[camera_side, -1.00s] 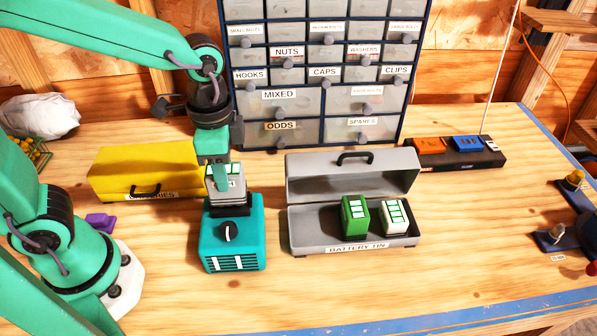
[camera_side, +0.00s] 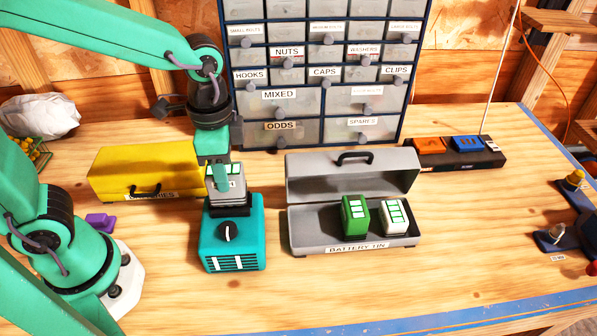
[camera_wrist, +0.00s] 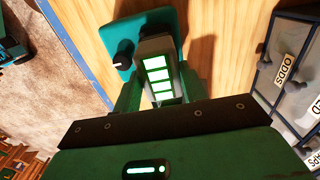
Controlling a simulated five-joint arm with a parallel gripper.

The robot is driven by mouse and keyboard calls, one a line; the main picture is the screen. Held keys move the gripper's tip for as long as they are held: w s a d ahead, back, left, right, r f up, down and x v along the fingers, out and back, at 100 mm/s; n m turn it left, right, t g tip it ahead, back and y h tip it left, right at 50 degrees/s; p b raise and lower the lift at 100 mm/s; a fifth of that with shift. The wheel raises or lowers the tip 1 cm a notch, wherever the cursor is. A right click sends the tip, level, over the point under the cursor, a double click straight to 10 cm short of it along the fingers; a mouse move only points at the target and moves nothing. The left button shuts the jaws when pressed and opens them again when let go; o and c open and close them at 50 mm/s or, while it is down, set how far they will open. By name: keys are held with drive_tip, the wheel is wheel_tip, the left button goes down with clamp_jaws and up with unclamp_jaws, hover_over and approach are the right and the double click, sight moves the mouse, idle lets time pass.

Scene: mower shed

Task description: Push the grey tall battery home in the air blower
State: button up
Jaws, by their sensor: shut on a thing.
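The air blower (camera_side: 233,236) is a teal box with a dark knob and a slatted front, standing on the bench left of the battery tin. The grey tall battery (camera_side: 237,186) stands upright at the blower's top, with its lower end at the blower. How deep it sits I cannot tell. My gripper (camera_side: 221,178) is shut on the battery from above. In the wrist view, the battery (camera_wrist: 158,68) shows lit green bars between my two fingers, and the teal blower (camera_wrist: 128,40) lies beyond it.
A grey battery tin (camera_side: 300,232) with its lid up holds a green battery (camera_side: 354,217) and a white battery (camera_side: 394,216). A yellow case (camera_side: 140,172) stands behind left, a drawer cabinet (camera_side: 320,100) behind. A charger strip (camera_side: 455,155) is at the back right. The front bench is clear.

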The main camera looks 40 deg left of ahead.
drive_tip(key=shift+f, duration=0.6)
idle(0.3)
drive_tip(key=o, duration=1.2)
drive_tip(key=shift+f, duration=0.1)
drive_tip(key=shift+r, duration=3.95)
drive_tip(key=shift+s+a+r+n+t, duration=0.3)
drive_tip(key=shift+s+a+n+t, duration=0.6)
drive_tip(key=shift+a+n, duration=0.75)
drive_tip(key=shift+s+a+r+n+t, duration=0.3)
drive_tip(key=shift+s+a+n+t, duration=0.5)
drive_tip(key=shift+a+n, duration=0.85)
drive_tip(key=shift+s+a+r+n+t, duration=0.3)
drive_tip(key=shift+s+a+n+t, duration=0.35)
drive_tip(key=shift+a+n+t, duration=0.95)
